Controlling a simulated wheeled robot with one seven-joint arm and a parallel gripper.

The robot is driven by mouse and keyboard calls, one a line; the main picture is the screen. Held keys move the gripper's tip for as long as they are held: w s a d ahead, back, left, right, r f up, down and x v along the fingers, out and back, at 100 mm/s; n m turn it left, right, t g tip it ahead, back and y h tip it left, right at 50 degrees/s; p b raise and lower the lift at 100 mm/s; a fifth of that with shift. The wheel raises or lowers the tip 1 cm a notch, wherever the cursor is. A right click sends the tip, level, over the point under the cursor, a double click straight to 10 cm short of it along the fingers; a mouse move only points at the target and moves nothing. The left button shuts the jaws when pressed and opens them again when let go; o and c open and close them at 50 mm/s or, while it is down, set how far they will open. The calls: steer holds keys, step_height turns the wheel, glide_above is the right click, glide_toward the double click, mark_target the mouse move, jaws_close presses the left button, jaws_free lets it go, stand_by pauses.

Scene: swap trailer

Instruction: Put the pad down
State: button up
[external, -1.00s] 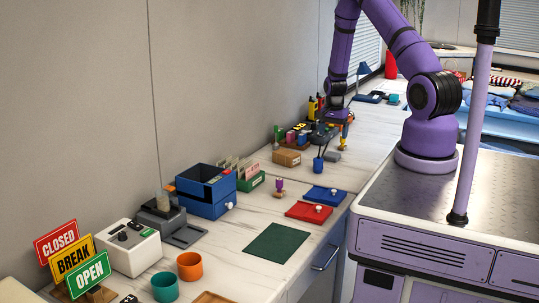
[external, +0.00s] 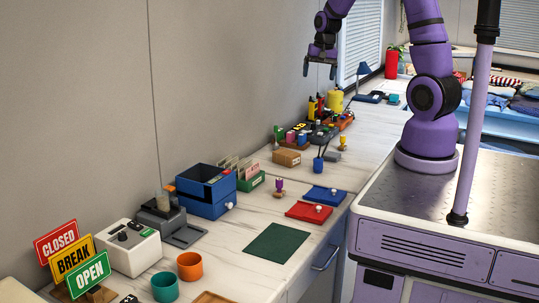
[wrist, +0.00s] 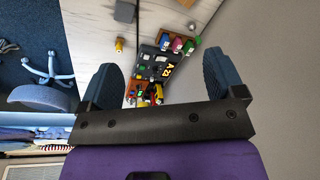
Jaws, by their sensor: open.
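My gripper (external: 319,73) is open and empty, raised high above the far end of the counter, near the wall. In the wrist view my gripper (wrist: 160,66) has its two fingers wide apart, with only the counter and its items far below between them. No pad is in its grip. I cannot tell for certain which thing is the pad. A flat dark green mat (external: 277,243) lies nearer the front, clear of the gripper.
A dark organiser with a label (wrist: 160,64) and colourful upright pieces (wrist: 180,45) stands below the gripper. A tan box (external: 287,158) and a blue drawer box (external: 206,190) stand nearby.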

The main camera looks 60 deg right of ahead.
steer(key=s+a+r+n+t, duration=0.1)
steer(key=s+a+r+n, duration=0.25)
steer(key=a+r, duration=0.3)
steer(key=s+a+r+n+t, duration=0.1)
steer(key=s+a+r+n, duration=0.1)
steer(key=s+a+r, duration=0.4)
steer(key=s+a+r+n, duration=0.3)
steer(key=s, duration=0.3)
steer(key=s+a+r+n+t, duration=0.1)
steer(key=s+a+r+n, duration=0.2)
steer(key=s, duration=0.4)
